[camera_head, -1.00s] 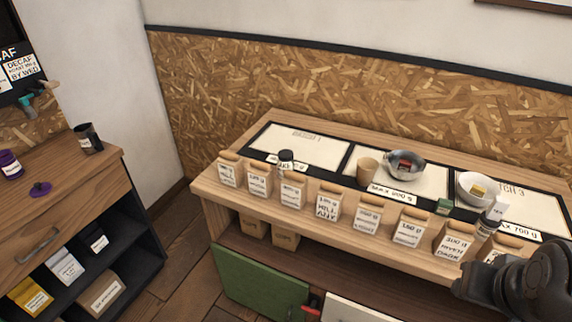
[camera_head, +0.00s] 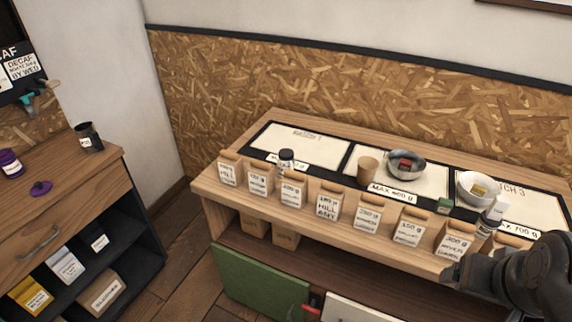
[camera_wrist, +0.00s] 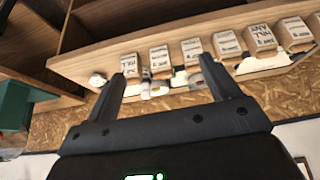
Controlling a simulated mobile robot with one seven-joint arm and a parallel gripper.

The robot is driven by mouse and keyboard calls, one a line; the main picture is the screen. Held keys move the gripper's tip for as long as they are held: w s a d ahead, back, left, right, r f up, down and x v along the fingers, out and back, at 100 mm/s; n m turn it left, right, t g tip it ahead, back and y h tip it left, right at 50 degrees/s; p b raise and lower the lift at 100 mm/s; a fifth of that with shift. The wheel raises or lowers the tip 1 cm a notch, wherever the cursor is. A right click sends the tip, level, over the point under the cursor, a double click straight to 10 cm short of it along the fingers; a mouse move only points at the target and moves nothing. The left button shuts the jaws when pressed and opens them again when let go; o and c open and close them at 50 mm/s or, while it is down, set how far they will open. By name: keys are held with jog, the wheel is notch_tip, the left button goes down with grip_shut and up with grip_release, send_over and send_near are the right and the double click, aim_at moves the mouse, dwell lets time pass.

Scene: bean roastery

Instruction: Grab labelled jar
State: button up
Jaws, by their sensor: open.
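A small clear jar with a dark lid and a white label (camera_head: 286,160) stands on the bench at the left mat, behind the row of bags.
Several labelled bags (camera_head: 327,202) line the bench's front edge. Behind them are a brown cup (camera_head: 367,168), a metal bowl (camera_head: 418,174) and a white bowl (camera_head: 466,194). A dark cup (camera_head: 88,137) and purple container (camera_head: 10,164) stand on the left cabinet. A green door (camera_head: 258,284) is below the bench.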

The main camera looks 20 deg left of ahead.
jog(key=w+a+r+n, duration=0.1)
jog(key=w+a+r, duration=0.2)
jog(key=w, duration=0.3)
jog(key=w+a+r+n, duration=0.2)
jog(key=w+a, duration=0.2)
jog(key=w, duration=0.2)
jog(key=n+g+y, duration=0.3)
jog(key=n, duration=0.4)
send_over(286, 152)
jog(key=s+d, duration=0.2)
notch_tip(286, 152, down, 15)
jog(key=shift+d+f, duration=0.1)
jog(key=x, duration=1)
jog(key=shift+f, duration=0.2)
jog(key=shift+y, duration=0.3)
jog(key=c, duration=1.2)
